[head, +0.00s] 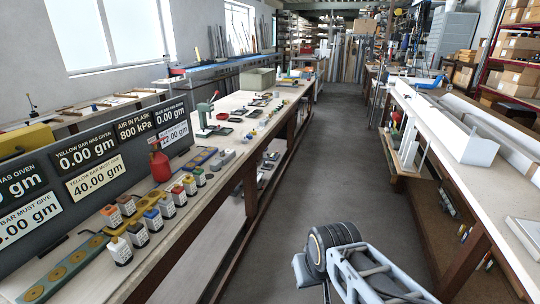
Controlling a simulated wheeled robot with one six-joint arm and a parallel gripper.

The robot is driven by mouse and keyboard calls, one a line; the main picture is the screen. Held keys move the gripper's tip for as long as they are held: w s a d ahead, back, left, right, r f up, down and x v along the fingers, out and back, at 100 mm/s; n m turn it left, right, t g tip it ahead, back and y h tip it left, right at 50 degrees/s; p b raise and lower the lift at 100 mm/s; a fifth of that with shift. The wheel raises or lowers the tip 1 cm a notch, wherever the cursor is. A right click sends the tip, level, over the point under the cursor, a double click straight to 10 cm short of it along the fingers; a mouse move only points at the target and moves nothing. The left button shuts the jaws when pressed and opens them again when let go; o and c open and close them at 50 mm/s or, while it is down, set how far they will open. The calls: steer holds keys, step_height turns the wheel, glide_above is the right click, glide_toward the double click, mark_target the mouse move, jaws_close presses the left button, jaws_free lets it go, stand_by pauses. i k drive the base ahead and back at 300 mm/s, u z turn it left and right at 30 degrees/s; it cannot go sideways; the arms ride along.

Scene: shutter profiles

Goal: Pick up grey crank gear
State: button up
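I cannot single out the grey crank gear for sure. Several small dark, grey and yellow parts lie along the long left workbench (208,203), too small to tell apart. A grey block-like part (222,159) lies on that bench, right of a row of blue and yellow pieces; I cannot tell what it is. My arm shows at the bottom centre, over the aisle and apart from both benches. I cannot make out gripper fingers on it.
Several small coloured-top bottles (152,221), a red can (160,165) and a dark display board (80,170) stand on the near left bench. A grey-green bin (262,79) is farther back. The right bench (455,158) holds long white profiles. The aisle floor (327,150) is clear.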

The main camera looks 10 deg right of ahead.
mark_target(219, 161)
steer(key=z, duration=0.35)
steer(key=i, duration=3.05)
steer(key=u, duration=4.2)
